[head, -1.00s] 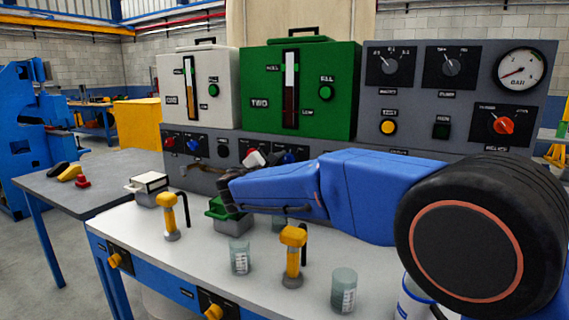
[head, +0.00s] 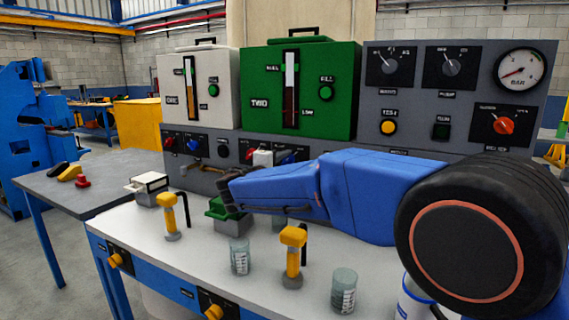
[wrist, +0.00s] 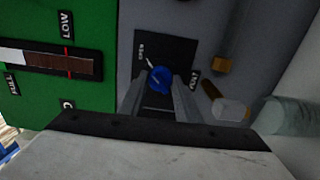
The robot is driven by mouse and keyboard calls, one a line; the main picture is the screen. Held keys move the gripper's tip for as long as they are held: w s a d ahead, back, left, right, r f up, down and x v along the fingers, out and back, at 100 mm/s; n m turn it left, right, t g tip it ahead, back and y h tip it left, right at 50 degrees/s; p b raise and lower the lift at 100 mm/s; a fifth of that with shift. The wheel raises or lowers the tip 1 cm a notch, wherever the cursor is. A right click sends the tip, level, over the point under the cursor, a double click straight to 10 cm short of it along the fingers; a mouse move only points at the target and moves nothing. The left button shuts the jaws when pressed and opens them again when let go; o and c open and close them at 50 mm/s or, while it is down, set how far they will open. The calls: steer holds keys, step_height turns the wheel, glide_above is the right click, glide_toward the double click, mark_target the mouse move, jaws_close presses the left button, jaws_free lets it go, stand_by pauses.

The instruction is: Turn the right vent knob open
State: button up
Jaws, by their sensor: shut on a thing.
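The right vent knob (wrist: 160,79) is blue and sits on a black plate below the green tank. In the wrist view its pale pointer slants to the upper left, towards the "OPEN" label (wrist: 141,52). My gripper (wrist: 160,88) has one finger on each side of the knob and is shut on it. In the head view the blue knob (head: 289,157) shows right of the white part of my gripper (head: 263,158); the fingertips cannot be made out there.
The green tank (head: 345,92) stands just above the knob. Yellow taps (head: 293,240) and clear beakers (head: 344,291) stand on the white bench (head: 205,262) below my arm. A white tank (head: 175,65) is to the left.

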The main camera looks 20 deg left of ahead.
steer(key=shift+f, duration=0.1)
stand_by(0.5)
steer(key=o, duration=1.1)
steer(key=shift+c, duration=0.2)
steer(key=shift+s, duration=0.1)
steer(key=s+a, duration=0.1)
steer(key=s, duration=1.6)
steer(key=shift+a, duration=0.2)
steer(key=shift+s, duration=0.15)
